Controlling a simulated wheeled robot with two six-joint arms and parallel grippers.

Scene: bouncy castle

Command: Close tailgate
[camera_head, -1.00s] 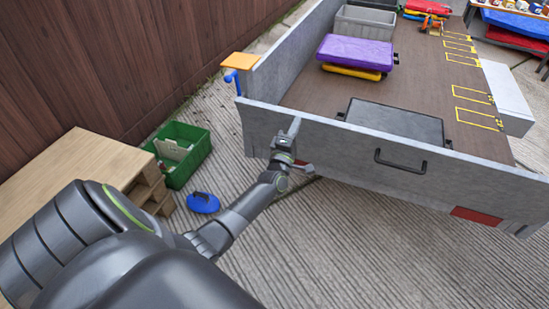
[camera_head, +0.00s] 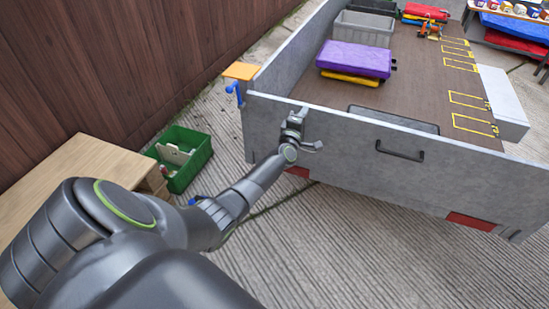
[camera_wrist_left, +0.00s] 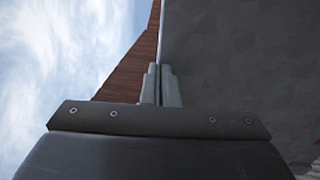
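The tailgate (camera_head: 340,160) is the grey panel with a black handle (camera_head: 400,153) across the near end of the trailer. It stands close to upright, its left end beside the trailer's left side wall (camera_head: 290,52). I cannot tell whether it is latched. My left gripper (camera_head: 298,114) is against the outer face of the tailgate, near its top left. In the left wrist view its fingers (camera_wrist_left: 160,86) are together with nothing seen between them, and the tailgate's grey face (camera_wrist_left: 240,70) fills the right side. My right gripper is not in view.
The trailer bed (camera_head: 425,80) holds a purple case (camera_head: 355,60) and a grey crate (camera_head: 362,28). A green crate (camera_head: 186,165) and wooden table (camera_head: 85,165) stand left.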

